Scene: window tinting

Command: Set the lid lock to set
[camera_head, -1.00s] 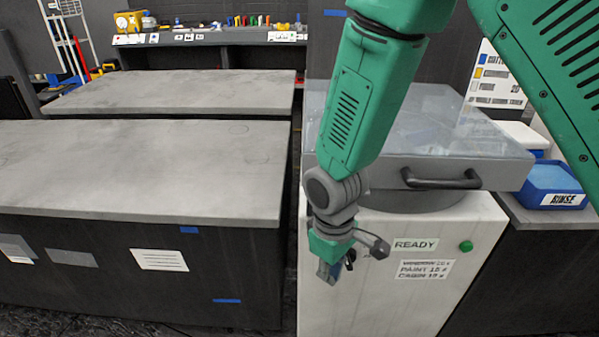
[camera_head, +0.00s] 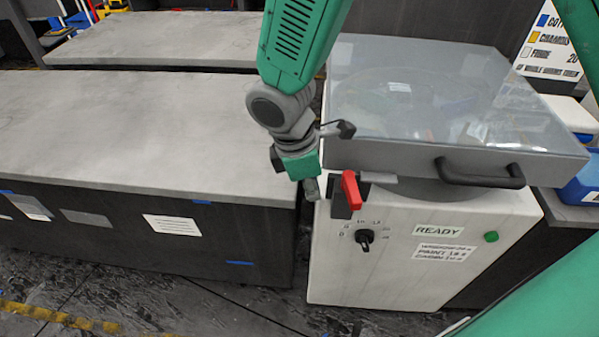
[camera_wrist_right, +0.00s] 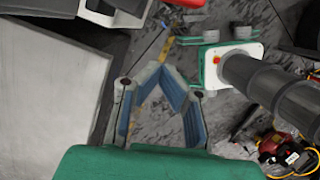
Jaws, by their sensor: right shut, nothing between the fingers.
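The lid lock shows in the head view as a red lever (camera_head: 351,189) on a dark block at the front left corner of the lidded machine. The lever stands roughly upright. The grey lid (camera_head: 400,155) with its clear top is down. Any lettering on the lock cannot be read.
A black dial (camera_head: 364,237), a READY label (camera_head: 437,230) and a green button (camera_head: 491,237) are on the white cabinet front. A black lid handle (camera_head: 480,175) sticks out at right. A long grey table (camera_head: 130,130) stands at left. A blue tub (camera_head: 583,185) is at the right edge.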

